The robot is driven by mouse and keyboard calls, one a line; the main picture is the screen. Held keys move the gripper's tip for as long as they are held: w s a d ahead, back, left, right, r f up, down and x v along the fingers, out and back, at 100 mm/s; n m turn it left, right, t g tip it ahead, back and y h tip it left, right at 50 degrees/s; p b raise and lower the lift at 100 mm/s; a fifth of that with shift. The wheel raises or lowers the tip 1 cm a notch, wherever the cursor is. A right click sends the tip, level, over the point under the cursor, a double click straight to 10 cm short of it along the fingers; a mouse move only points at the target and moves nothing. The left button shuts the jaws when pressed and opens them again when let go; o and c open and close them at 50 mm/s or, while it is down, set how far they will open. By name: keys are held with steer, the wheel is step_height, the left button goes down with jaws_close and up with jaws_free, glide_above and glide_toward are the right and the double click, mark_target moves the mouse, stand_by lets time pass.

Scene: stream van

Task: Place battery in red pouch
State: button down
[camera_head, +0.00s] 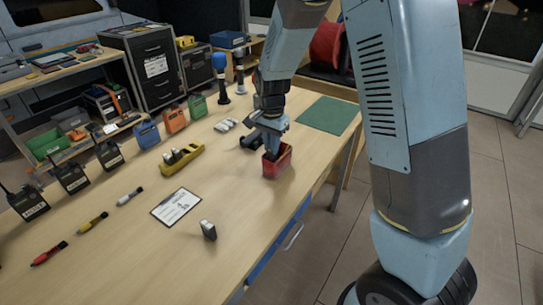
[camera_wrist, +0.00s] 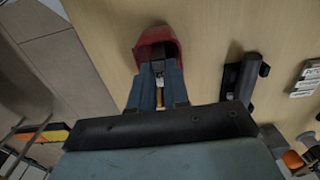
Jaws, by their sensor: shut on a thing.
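The red pouch (camera_head: 279,164) stands on the wooden table near its right edge, its mouth facing up. My gripper (camera_head: 271,149) points down at the pouch, with its fingertips at or just inside the mouth. In the wrist view the red pouch (camera_wrist: 147,37) lies around the fingertips of my gripper (camera_wrist: 158,66). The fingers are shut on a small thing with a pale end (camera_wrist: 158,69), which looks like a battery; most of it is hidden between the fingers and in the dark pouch.
A yellow holder (camera_head: 182,159) with pale batteries stands left of the pouch. A dark block with a pale top (camera_head: 209,230) stands nearer the front. A black object (camera_wrist: 240,77) lies beside the pouch. A green mat (camera_head: 323,115) lies farther back.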

steer(key=shift+f, duration=2.2)
steer(key=shift+f, duration=0.15)
steer(key=c, duration=1.4)
jaws_free()
step_height(320, 180, up, 12)
steer(key=shift+d+f, duration=0.1)
steer(key=shift+f, duration=0.1)
steer(key=s+d+r+n+t+y, duration=0.1)
steer(key=s+d+r+n+t, duration=0.25)
steer(key=s+d+r, duration=0.8)
steer(key=s+d+r+n+t, duration=0.1)
steer(key=s+d+r+n, duration=0.1)
steer(key=s, duration=0.5)
steer(key=s+d+r+n+t+h, duration=0.1)
steer(key=s+d+r+n, duration=0.1)
steer(key=s+d+r, duration=0.2)
steer(key=s, duration=0.3)
steer(key=shift+d+r, duration=0.15)
steer(key=shift+d, duration=0.2)
